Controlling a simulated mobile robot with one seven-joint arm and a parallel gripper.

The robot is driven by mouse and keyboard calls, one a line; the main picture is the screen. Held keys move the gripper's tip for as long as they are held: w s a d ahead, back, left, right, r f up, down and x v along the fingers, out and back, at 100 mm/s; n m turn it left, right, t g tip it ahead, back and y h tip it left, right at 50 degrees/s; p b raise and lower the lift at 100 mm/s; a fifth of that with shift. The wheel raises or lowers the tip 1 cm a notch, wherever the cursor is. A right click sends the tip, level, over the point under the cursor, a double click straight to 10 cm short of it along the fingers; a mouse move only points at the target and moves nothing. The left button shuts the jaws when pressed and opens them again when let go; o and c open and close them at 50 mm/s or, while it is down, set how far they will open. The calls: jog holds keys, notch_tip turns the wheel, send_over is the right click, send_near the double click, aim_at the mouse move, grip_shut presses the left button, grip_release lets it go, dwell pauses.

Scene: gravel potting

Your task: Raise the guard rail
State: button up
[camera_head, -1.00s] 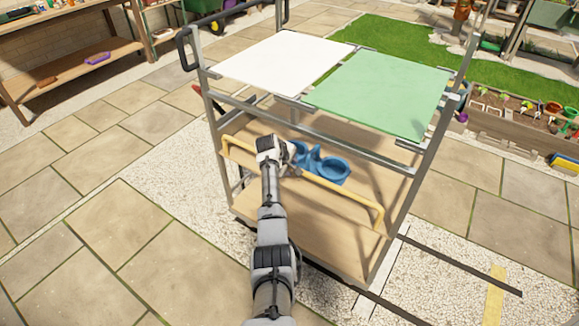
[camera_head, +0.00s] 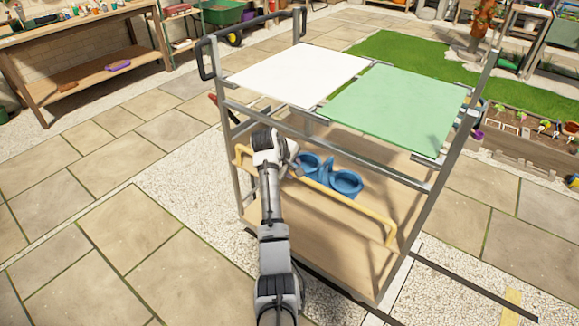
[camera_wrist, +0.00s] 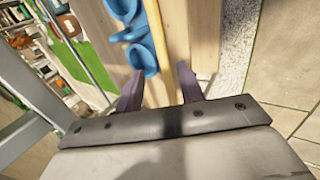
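The guard rail (camera_head: 345,205) is a yellow bar along the near side of the cart's wooden lower shelf (camera_head: 310,235). It sits low, well below the cart's top. In the head view my gripper (camera_head: 292,160) is partly hidden by my wrist, close to the rail's left half. I cannot tell whether a finger touches the rail.
Blue pots (camera_head: 345,182) stand on the shelf just behind the rail. A white panel (camera_head: 298,73) and a green panel (camera_head: 400,108) lie on the cart's top, above my gripper. Grey metal posts (camera_head: 425,225) frame the cart. Paving lies open to the left.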

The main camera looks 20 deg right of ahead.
jog(key=shift+v, duration=1.25)
